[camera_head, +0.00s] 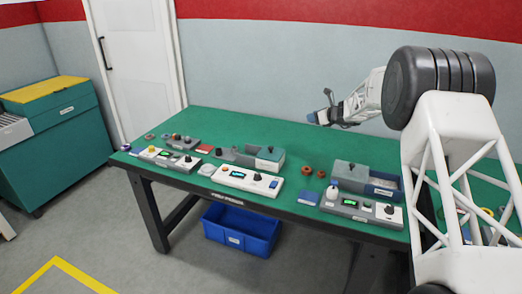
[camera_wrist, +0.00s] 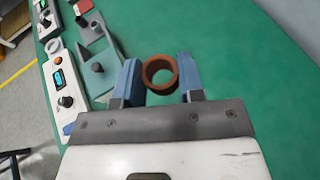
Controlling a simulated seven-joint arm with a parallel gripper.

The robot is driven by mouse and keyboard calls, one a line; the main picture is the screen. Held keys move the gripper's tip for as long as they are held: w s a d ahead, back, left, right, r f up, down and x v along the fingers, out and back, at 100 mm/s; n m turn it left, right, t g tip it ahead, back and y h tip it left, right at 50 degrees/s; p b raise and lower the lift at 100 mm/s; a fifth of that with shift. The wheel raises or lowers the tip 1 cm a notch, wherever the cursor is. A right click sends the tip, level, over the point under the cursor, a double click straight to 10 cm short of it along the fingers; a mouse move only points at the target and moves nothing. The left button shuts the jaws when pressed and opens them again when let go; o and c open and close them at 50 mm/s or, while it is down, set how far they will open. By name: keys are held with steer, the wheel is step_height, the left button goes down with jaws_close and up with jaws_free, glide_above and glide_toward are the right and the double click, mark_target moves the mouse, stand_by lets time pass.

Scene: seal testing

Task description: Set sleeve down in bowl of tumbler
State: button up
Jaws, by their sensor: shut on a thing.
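In the wrist view, a brown ring-shaped sleeve (camera_wrist: 147,72) sits between the two blue fingers of my gripper (camera_wrist: 160,78), its open end facing the camera. My gripper is shut on it. In the head view, my gripper (camera_head: 322,117) is raised above the far side of the green table, and the sleeve in it is too small to make out. Several grey and white bench devices stand on the table, including a grey-green one (camera_head: 268,158) in the middle and a grey one (camera_head: 350,175) at right. I cannot tell which is the tumbler, and no bowl is clear.
Two brown rings (camera_head: 312,171) lie on the green table (camera_head: 300,140) between the middle and right devices. A white control box (camera_head: 240,180) stands at the front edge. A blue bin (camera_head: 240,230) is under the table. The table's back middle is clear.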

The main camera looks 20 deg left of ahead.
steer(key=a+f+n+g, duration=0.2)
steer(key=a+f, duration=0.3)
steer(key=a, duration=0.2)
steer(key=a+f+n+g+y, duration=0.1)
steer(key=a+f+n+g, duration=0.2)
steer(key=a+f, duration=0.2)
steer(key=shift+w+a+g, duration=0.15)
steer(key=shift+a+g, duration=0.15)
steer(key=shift+a, duration=1.5)
steer(key=shift+f, duration=3.05)
steer(key=shift+f, duration=0.1)
steer(key=shift+f, duration=1.8)
steer(key=shift+f, duration=0.15)
